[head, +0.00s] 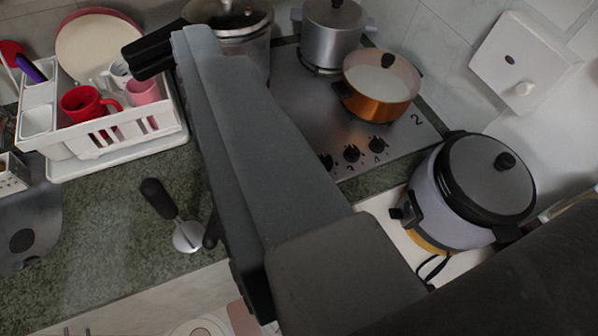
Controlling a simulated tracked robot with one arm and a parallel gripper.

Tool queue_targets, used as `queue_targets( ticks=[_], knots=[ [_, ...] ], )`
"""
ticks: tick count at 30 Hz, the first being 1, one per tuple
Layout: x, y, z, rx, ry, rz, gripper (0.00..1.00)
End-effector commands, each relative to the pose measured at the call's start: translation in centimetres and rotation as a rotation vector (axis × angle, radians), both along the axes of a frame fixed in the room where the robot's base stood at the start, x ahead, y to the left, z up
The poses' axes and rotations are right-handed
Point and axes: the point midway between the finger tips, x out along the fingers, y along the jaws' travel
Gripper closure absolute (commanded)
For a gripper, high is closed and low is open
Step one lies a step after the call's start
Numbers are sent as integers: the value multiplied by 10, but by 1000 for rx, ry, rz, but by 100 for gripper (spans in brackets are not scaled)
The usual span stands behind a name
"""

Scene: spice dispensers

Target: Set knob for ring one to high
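The stovetop (300,110) is a grey metal plate with pots on it. Along its front edge I see black knobs, one partly covered (326,162), a middle one (352,153) and a right one (378,144). A number 2 is at the right corner and small numbers are by the knobs. No label 1 shows, so I cannot tell which knob is for ring one. My gripper (192,42) is a long grey shape across the middle, hiding the stove's left part and perhaps more knobs. Its fingers overlap in this view, and its opening is unclear.
A pressure cooker (238,40), a steel pot (332,35) and an orange pan (380,88) stand on the stove. A rice cooker (450,205) is to its right. A dish rack (120,135) and a black-handled utensil (160,198) are left on the green counter (100,225).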

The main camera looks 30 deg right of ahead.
Motion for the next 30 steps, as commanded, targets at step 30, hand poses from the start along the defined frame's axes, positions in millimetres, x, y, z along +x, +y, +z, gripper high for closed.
queue_targets(
  ticks=[30],
  knots=[
    [88,-200,-438,-2,163,34,44]
  ],
)
